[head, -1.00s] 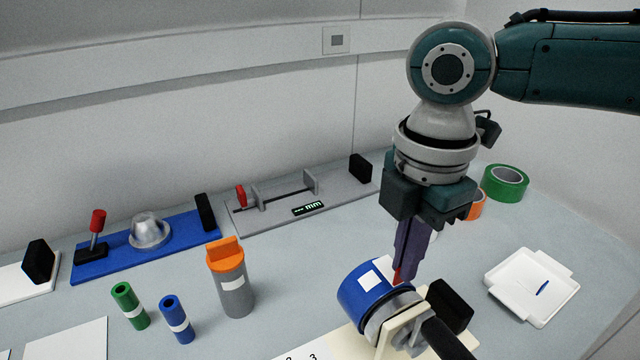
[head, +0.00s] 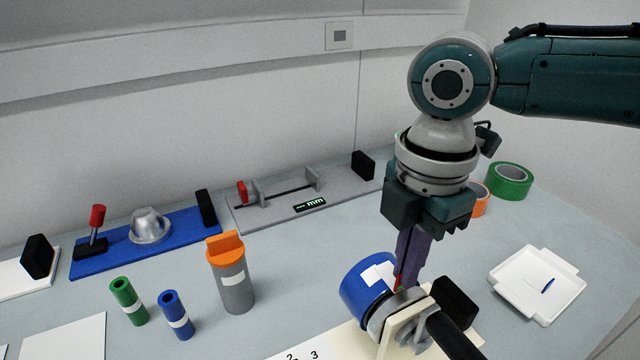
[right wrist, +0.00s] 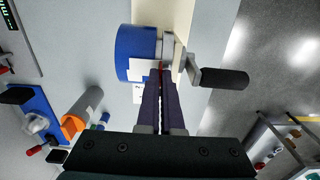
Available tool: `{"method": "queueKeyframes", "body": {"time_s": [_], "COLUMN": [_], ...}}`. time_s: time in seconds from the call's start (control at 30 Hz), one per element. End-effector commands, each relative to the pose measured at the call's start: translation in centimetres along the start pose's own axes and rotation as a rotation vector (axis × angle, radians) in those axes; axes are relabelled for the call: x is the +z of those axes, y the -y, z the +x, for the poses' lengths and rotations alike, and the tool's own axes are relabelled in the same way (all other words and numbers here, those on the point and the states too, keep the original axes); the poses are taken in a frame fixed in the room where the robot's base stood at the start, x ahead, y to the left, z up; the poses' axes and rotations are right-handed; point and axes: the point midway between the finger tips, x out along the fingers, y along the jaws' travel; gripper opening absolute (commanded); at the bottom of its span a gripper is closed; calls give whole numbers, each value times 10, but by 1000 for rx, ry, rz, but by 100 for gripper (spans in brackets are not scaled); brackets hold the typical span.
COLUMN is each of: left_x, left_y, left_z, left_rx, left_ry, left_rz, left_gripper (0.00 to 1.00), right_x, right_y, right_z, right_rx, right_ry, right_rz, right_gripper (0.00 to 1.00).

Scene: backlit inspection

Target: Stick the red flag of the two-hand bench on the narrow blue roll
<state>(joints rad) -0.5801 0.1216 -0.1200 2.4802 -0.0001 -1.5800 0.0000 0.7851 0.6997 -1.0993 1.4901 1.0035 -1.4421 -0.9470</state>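A blue roll (head: 358,285) with a white patch is mounted on the cream bench (head: 350,343) with a crank; it also shows in the right wrist view (right wrist: 136,45). My right gripper (head: 402,280) points down at the roll's crank-side edge. Its fingers look shut on a small red piece, the red flag (head: 398,283), mostly hidden between the fingertips. White material by the tips overlaps the roll's white patch; whether it touches cannot be told. A thin blue tube (head: 176,314) with a white band stands at the front left. My left gripper is not in view.
The crank's black handle (head: 455,338) and a black block (head: 455,302) are close to my right gripper. A grey cylinder with an orange cap (head: 232,275) and a green tube (head: 128,300) stand left. A white tray (head: 525,304) lies right. Tape rolls (head: 511,181) stand behind.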

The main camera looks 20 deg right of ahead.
Motion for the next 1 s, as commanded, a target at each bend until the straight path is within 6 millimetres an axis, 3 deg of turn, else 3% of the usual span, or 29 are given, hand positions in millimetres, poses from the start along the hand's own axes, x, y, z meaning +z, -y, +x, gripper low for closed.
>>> {"method": "queueKeyframes", "body": {"time_s": [0.3, 0.6, 0.87, 1.0], "left_x": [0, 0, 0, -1], "left_y": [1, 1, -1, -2], "left_z": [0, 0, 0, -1], "left_rx": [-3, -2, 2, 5], "left_ry": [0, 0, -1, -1], "left_rz": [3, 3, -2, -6], "left_gripper": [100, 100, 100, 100], "right_x": [0, 0, 0, 0], "right_y": [0, 0, 0, -1], "right_z": [0, 0, -1, -13], "right_rx": [0, 0, 0, 2], "right_ry": [0, 0, 0, -1], "right_rz": [0, 0, 0, 1], "right_gripper": [0, 37, 38, 38]}}
